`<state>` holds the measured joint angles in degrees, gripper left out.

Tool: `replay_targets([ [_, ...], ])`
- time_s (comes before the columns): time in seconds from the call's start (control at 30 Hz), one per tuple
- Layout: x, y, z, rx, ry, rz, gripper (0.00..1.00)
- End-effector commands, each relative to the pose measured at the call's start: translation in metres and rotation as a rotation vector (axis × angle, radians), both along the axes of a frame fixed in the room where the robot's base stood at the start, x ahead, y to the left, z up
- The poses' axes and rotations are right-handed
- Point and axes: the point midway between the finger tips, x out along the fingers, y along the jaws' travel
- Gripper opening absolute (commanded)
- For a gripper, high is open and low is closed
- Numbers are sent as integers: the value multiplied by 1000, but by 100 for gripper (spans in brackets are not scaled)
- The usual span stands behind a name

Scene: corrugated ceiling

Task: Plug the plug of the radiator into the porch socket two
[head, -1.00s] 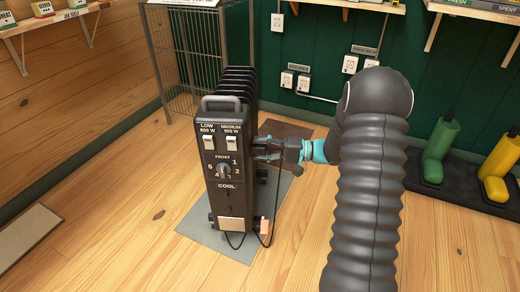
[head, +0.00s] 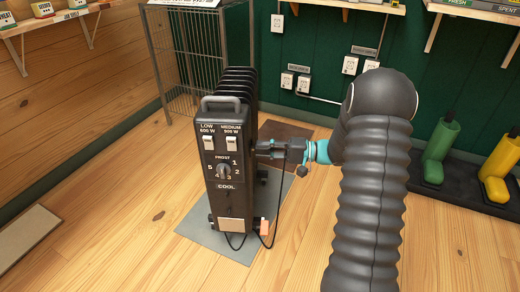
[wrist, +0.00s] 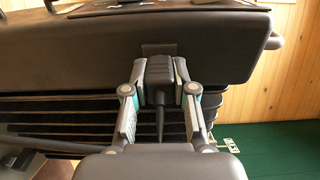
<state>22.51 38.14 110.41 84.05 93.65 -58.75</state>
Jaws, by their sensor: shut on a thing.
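The black radiator (head: 226,190) stands upright on a grey mat, its control face towards me. My gripper (head: 268,150) is at its right side, and in the wrist view my gripper (wrist: 160,80) is shut on a black plug (wrist: 158,73). The plug sits against a small plate (wrist: 160,48) on the radiator's side; I cannot tell whether it touches. Its cord (wrist: 160,122) runs back between the fingers, and the cord (head: 280,205) hangs to the floor in the head view. White wall sockets (head: 287,79) (head: 350,64) are on the green wall; their labels are too small to read.
A wire cage (head: 185,65) stands behind the radiator at the left. A brown mat (head: 290,132) lies behind my gripper. A green boot (head: 440,150) and a yellow boot (head: 497,165) stand on a dark tray at the right. Wooden floor is clear in front.

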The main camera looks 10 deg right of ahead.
Motion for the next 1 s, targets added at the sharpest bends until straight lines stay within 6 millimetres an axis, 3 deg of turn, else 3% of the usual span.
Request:
replay_targets([
  [1.0, -10, -34, 0, 0, 0, 0, 0],
])
